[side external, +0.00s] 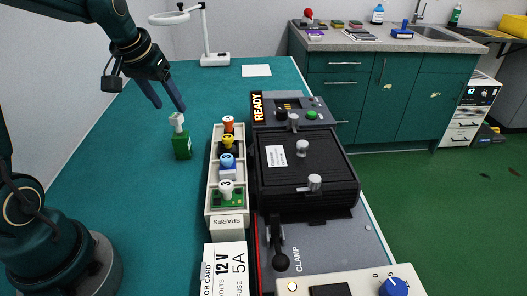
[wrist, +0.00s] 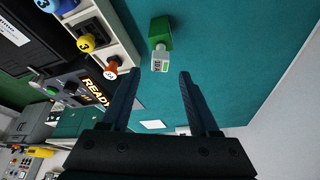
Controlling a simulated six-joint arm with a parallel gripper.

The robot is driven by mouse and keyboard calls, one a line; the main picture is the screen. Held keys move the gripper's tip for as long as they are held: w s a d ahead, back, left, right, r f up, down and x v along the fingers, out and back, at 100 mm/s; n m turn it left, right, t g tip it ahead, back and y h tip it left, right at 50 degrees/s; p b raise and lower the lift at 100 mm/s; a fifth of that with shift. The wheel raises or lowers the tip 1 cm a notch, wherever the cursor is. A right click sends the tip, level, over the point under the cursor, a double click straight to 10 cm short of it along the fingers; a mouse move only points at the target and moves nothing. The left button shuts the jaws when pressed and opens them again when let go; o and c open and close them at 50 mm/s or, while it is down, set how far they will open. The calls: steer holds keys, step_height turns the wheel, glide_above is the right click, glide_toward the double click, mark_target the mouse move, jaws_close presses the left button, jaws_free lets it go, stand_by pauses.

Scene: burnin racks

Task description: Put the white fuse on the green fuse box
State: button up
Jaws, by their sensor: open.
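A green block (side external: 182,148), which looks like the green fuse box, stands upright on the teal bench left of the spares rack. A white fuse (side external: 177,121) sits on top of it; it looks seated, but I cannot tell how deeply. In the wrist view the green block (wrist: 161,32) is at the top centre, and the white fuse (wrist: 160,59) with a dark label points toward my fingers. My gripper (side external: 169,108) is open and empty, just above the white fuse. In the wrist view its two fingers (wrist: 157,80) are spread apart, the fuse showing beyond their tips.
A spares rack (side external: 213,209) holds orange, yellow, blue and white knobbed pieces. Right of it stands a black lidded machine (side external: 325,180) with a READY sign (side external: 257,107). A white lamp stand (side external: 215,60) and paper (side external: 256,71) are at the back. The bench left of the rack is mostly clear.

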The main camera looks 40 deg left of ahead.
steer(key=v, duration=0.7)
steer(key=s+d+f+m+t+h, duration=0.1)
steer(key=s+d+f+m, duration=0.3)
steer(key=s+d, duration=0.8)
steer(key=d, duration=0.3)
steer(key=shift+f+h, duration=0.25)
steer(key=shift+h, duration=0.15)
steer(key=shift+d, duration=0.1)
